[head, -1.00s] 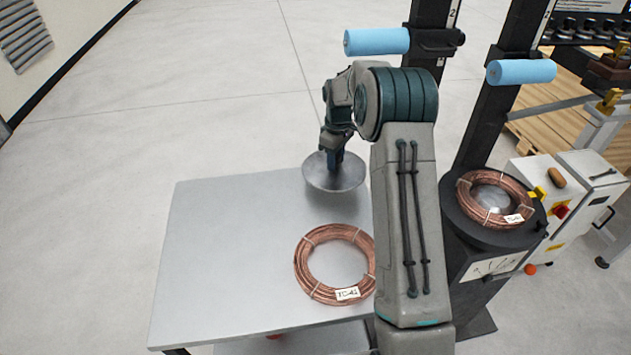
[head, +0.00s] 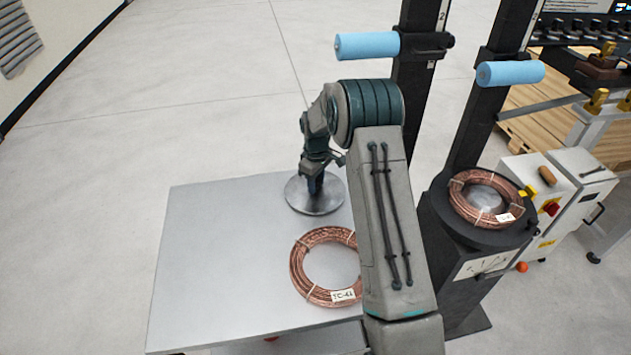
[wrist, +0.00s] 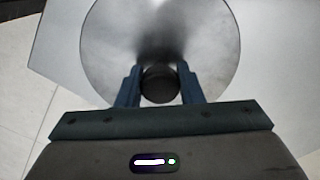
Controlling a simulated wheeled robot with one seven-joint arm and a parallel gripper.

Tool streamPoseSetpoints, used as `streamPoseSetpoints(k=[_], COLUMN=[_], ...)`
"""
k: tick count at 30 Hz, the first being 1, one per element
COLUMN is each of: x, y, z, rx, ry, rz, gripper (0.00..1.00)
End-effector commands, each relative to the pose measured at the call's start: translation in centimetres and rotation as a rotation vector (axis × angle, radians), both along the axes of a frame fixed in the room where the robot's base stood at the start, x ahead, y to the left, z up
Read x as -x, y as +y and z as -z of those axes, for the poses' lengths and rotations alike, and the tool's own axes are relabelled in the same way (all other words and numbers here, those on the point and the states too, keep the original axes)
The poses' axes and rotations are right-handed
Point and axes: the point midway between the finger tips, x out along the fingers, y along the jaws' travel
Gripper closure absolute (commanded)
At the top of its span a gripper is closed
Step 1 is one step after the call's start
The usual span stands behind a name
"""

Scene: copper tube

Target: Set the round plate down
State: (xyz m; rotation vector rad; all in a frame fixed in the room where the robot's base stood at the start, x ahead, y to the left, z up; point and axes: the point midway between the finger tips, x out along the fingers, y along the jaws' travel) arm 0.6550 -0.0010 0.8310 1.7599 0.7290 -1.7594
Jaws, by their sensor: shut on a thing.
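The round plate (head: 330,203) is a grey metal disc with a dark knob at its centre. It is low over the far part of the grey table (head: 215,260), level; I cannot tell for sure whether it touches the top. My gripper (head: 314,186) is above the plate's middle. In the wrist view, my gripper (wrist: 159,88) has its two blue fingers on either side of the dark knob, shut on it. The plate (wrist: 205,45) fills the upper middle of that view, and its near edge is hidden behind the gripper.
A copper coil with a tag (head: 309,286) lies on the table nearer than the plate, partly hidden by my arm. Another copper coil (head: 461,203) sits on a black round stand at right. Black posts with blue rollers (head: 367,46) rise behind. The table's left side is clear.

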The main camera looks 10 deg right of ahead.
Motion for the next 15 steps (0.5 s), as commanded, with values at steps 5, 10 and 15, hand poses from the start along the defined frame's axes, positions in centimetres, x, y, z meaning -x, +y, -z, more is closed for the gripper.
streamPoseSetpoints(k=[5, 10, 15], x=[0.01, 0.01, -0.01], y=[-0.02, -0.02, -0.04], z=[0.19, 0.18, -0.39], rx=[0.000, 0.000, 0.000], ry=[0.000, 0.000, 0.000], rz=[0.000, 0.000, 0.001], gripper=[0.45, 0.45, 0.45])
